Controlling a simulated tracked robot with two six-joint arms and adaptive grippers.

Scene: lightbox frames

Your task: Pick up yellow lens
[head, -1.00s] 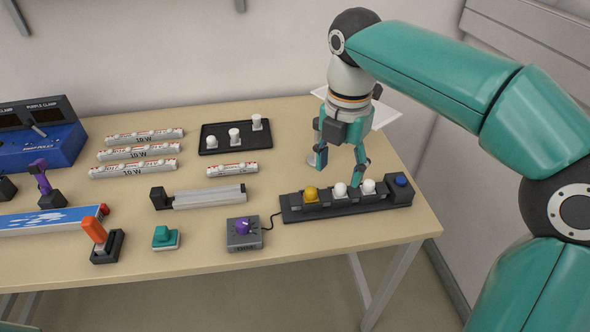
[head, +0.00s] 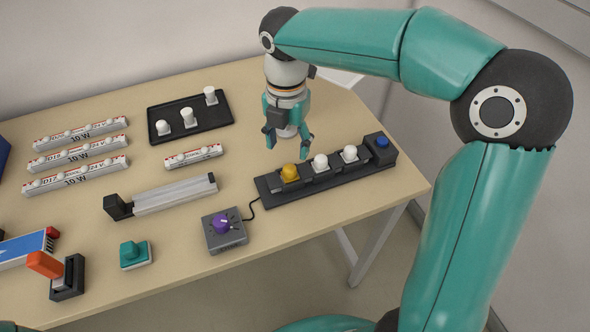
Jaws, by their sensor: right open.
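The yellow lens (head: 290,172) sits in the left socket of a black holder strip (head: 318,184). Two white lenses, a middle one (head: 320,161) and a right one (head: 349,153), sit in the sockets beside it. My right gripper (head: 288,150) points down just behind and above the yellow lens, with its fingers apart and nothing between them. I cannot tell whether a fingertip touches the holder. My left gripper does not show.
A blue button (head: 382,142) ends the strip at right. A grey box with a purple knob (head: 223,228) is cabled to it. A black tray (head: 163,110) with white pieces, labelled white strips (head: 80,134) and a silver bar fixture (head: 172,195) stand to the left.

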